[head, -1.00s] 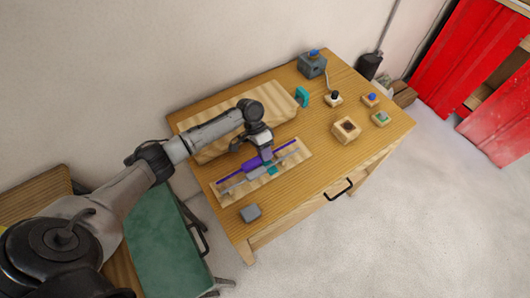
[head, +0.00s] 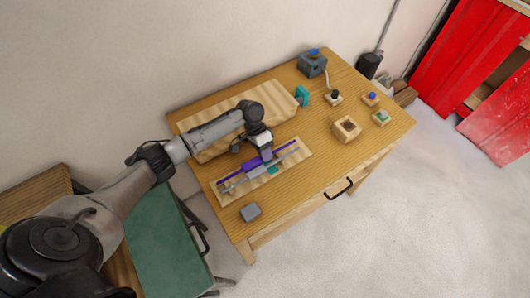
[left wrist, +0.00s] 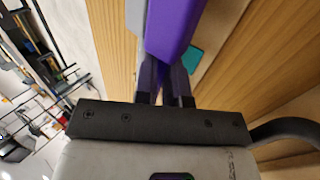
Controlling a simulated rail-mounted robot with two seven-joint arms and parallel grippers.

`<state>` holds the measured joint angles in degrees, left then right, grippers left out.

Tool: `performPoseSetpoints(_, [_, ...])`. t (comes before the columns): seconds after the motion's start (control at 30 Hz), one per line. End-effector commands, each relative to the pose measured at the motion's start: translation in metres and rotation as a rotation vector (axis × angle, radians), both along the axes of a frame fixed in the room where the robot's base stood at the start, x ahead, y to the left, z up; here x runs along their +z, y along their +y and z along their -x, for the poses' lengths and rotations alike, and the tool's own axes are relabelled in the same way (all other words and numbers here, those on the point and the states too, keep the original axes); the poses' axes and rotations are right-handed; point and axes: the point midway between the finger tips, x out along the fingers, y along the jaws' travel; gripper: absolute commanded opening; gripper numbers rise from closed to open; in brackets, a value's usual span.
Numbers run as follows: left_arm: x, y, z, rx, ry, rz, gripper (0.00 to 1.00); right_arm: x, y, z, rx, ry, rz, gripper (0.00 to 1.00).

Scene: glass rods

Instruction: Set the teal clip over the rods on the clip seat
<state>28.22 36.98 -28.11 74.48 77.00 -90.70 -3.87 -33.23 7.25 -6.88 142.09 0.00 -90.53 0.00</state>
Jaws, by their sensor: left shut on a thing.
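A teal clip (head: 302,96) stands on the table at the right end of the long pale wooden block. A smaller teal patch (head: 271,170) lies on the pale rod board, beside my left gripper (head: 266,157); it also shows in the left wrist view (left wrist: 193,57). Thin rods, one purple (head: 285,147), lie lengthwise along the board. My left gripper is low over the board, shut on a purple block (left wrist: 176,25), which also shows in the head view (head: 251,164). The fingers hide part of the block. My right gripper is not in view.
The rod board (head: 222,197) lies near the table's front left. A grey block (head: 251,212) lies in front of it. The long wooden block (head: 270,98) is behind. Several small button boxes and a grey box (head: 312,66) stand to the right. The front right tabletop is clear.

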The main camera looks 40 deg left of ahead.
Motion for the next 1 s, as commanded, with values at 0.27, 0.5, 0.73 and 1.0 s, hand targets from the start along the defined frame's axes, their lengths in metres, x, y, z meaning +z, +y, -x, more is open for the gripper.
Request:
performPoseSetpoints(0.27, [-0.0029,-0.0001,0.0001,0.0,0.0,-0.001,0.0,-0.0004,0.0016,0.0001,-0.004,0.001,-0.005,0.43])
performPoseSetpoints(0.5, [-0.0029,-0.0001,0.0,0.0,0.0,-0.001,0.0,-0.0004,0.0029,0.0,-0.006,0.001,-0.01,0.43])
performPoseSetpoints(0.73, [-0.0041,-0.0001,0.0,0.0,0.0,-0.001,0.0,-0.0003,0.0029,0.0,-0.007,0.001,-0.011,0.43])
performPoseSetpoints(1.0, [-0.0087,-0.0001,0.0,0.001,0.0,-0.002,0.0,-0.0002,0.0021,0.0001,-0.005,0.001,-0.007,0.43])
